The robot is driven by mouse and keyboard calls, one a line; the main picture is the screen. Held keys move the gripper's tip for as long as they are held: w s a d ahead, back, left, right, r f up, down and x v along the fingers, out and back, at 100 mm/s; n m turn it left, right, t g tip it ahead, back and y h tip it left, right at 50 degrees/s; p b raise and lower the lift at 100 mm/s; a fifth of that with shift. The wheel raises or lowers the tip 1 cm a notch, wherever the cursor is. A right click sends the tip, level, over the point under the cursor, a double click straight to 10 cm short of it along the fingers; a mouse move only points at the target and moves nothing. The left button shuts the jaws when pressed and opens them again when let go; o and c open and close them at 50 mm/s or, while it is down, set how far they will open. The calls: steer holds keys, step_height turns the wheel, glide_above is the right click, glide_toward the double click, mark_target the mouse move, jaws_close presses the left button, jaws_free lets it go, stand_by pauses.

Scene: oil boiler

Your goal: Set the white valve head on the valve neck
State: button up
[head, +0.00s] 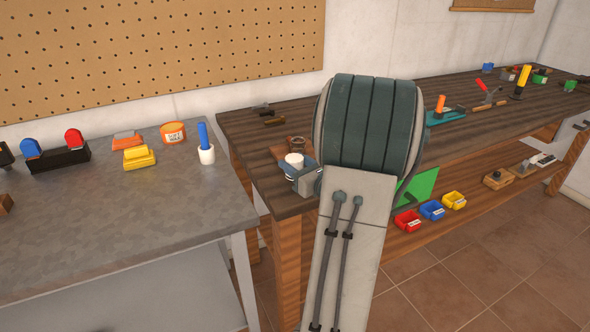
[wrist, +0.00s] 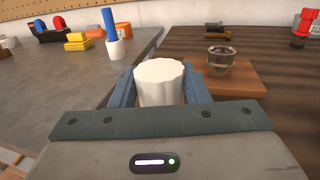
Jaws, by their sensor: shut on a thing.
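The white valve head (wrist: 160,86) is a short ribbed cylinder, held upright between the two blue fingers of my gripper (wrist: 160,74). In the head view the white valve head (head: 294,160) shows in my gripper (head: 298,170) over the near left end of the wooden bench. The valve neck (wrist: 219,60) is a dark metal ring-shaped fitting on a brown wooden board (wrist: 232,82). It stands beyond and to the right of the held head, apart from it. In the head view the neck (head: 296,143) shows just behind the head.
A grey table (head: 110,225) stands left of the wooden bench (head: 258,135), with a gap between them. It holds a white cup with a blue handle (head: 207,154), an orange tin (head: 173,132) and a yellow block (head: 138,157). Dark small parts (head: 268,115) lie behind the neck.

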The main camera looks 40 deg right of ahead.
step_height(320, 180, up, 2)
steer(key=shift+r, duration=0.1)
steer(key=s+d+r, duration=0.4)
steer(key=d+r, duration=0.2)
steer(key=d, duration=0.4)
steer(key=shift+s+d+r+p, duration=0.3)
steer(key=shift+d, duration=0.1)
steer(key=shift+w, duration=0.15)
steer(key=w+r+m+h+b, duration=0.1)
steer(key=w+m+h+b, duration=0.1)
steer(key=w, duration=1.3)
steer(key=shift+w+a+h+b, duration=0.25)
steer(key=shift+h+b, duration=0.1)
steer(key=shift+h, duration=0.35)
steer(key=shift+f, duration=0.1)
step_height(320, 180, down, 5)
steer(key=b, duration=0.5)
steer(key=shift+r, duration=0.2)
steer(key=shift+s+b, duration=0.1)
steer(key=shift+b, duration=0.45)
stand_by(0.3)
steer(key=shift+f, duration=0.15)
